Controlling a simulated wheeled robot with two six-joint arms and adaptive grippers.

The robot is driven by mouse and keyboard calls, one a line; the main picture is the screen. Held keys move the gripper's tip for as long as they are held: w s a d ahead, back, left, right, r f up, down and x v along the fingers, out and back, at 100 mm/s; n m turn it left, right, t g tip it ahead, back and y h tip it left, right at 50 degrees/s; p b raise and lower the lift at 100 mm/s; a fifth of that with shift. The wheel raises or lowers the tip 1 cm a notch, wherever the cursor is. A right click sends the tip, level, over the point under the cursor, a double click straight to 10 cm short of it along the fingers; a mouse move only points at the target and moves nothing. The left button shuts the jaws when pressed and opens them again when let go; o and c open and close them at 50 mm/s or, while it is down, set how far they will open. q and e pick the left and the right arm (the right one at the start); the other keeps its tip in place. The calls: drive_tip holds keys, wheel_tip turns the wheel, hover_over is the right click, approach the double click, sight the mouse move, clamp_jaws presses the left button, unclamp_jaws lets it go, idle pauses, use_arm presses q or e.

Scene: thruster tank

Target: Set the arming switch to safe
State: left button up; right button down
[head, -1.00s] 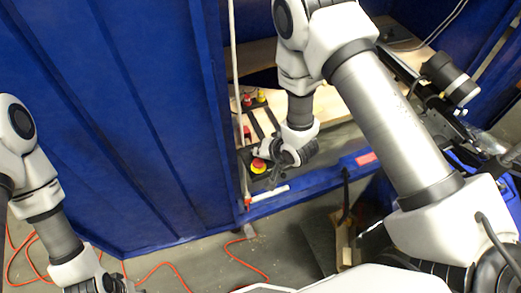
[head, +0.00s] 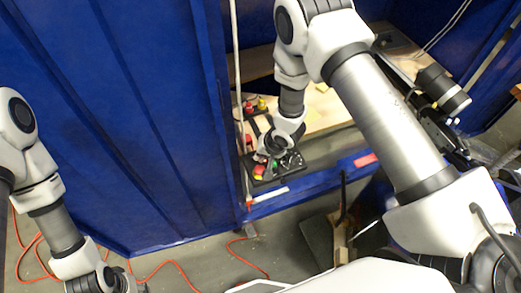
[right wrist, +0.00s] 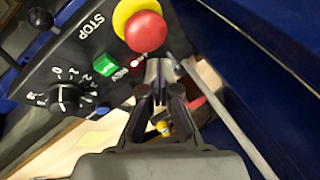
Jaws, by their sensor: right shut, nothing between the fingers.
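A black control panel (right wrist: 95,65) shows in the right wrist view. It carries a red stop button (right wrist: 146,31) on a yellow collar, a green button (right wrist: 107,65) and a black numbered dial (right wrist: 66,97). A small red and pale part (right wrist: 141,60) shows beside the fingertips; I cannot tell whether it is the arming switch. My right gripper (right wrist: 164,76) is shut and empty, its tips close to the stop button. Contact cannot be told. In the head view my right gripper (head: 263,156) hangs over the panel (head: 289,167). My left gripper (head: 132,284) is at the lower left.
A blue-walled enclosure (head: 120,110) surrounds the opening. A pale pole (head: 237,100) stands left of the panel. A wooden board (head: 325,108) lies behind, with more buttons (head: 255,105) at its left. An orange cable (head: 165,268) lies on the floor.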

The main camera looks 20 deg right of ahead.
drive_tip(key=shift+w+r+p, duration=0.25)
drive_tip(key=shift+w+p, duration=0.05)
drive_tip(key=shift+p, duration=0.2)
drive_tip(key=shift+w+f, duration=0.1)
drive_tip(key=shift+f, duration=0.1)
use_arm(q)
drive_tip(key=shift+w+r+p, duration=0.2)
drive_tip(key=shift+r+p, duration=0.2)
drive_tip(key=shift+r, duration=0.5)
drive_tip(key=shift+w+r+p, duration=0.15)
drive_tip(key=shift+r+p, duration=0.25)
drive_tip(key=shift+r, duration=0.45)
use_arm(e)
drive_tip(key=shift+r, duration=0.9)
use_arm(q)
wheel_tip(320, 180, up, 8)
drive_tip(key=p, duration=0.8)
drive_tip(key=shift+w+r, duration=0.2)
drive_tip(key=shift+w, duration=0.2)
use_arm(e)
wheel_tip(320, 180, up, 10)
drive_tip(key=d, duration=0.2)
drive_tip(key=shift+f, duration=0.15)
drive_tip(key=shift+d, duration=0.1)
